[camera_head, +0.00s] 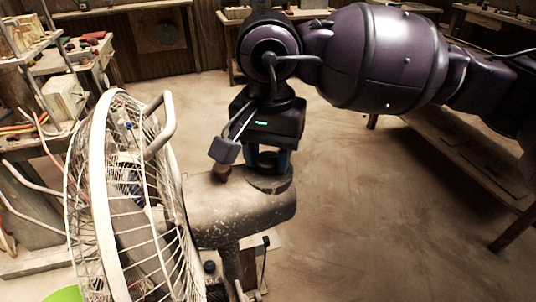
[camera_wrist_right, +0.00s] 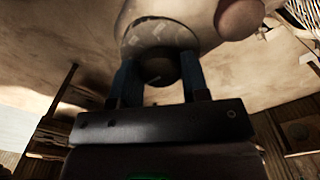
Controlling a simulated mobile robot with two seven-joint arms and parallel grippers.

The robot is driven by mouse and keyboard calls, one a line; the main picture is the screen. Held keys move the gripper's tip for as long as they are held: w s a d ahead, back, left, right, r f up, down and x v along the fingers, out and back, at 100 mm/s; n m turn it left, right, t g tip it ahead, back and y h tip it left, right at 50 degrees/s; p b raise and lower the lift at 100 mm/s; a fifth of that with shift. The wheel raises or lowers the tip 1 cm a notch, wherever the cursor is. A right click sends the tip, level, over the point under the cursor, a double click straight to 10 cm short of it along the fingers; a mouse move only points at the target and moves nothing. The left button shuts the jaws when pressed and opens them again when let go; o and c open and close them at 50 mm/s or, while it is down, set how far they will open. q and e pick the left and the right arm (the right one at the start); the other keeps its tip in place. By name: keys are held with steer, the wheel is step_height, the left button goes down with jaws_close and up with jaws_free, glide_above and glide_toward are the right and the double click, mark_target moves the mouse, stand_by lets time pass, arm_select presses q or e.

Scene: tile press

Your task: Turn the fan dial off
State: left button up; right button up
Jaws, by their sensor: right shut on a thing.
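A white wire-caged fan (camera_head: 125,205) stands at the left of the head view, with a worn, dusty motor housing (camera_head: 235,212) behind its cage. My right gripper (camera_head: 269,160) points down at the rear top of the housing. Its two blue fingers (camera_wrist_right: 159,82) are shut on a dark round dial (camera_wrist_right: 157,68), one finger on each side. The dial's marks are hidden or too dark to read. A small reddish-brown knob (camera_head: 222,173) stands on the housing beside the gripper. My left gripper is not in view.
A cluttered workbench (camera_head: 75,58) with tools and cables stands at the far left. A wooden bench (camera_head: 470,150) is at the right, under my right arm. A green round thing (camera_head: 66,294) shows at the bottom left. The floor (camera_head: 370,230) right of the fan is clear.

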steer(key=shift+f+n+b, duration=0.15)
steer(key=shift+n+b, duration=0.15)
steer(key=shift+n, duration=0.7)
steer(key=o, duration=0.8)
steer(key=shift+o, duration=0.7)
steer(key=shift+r, duration=0.2)
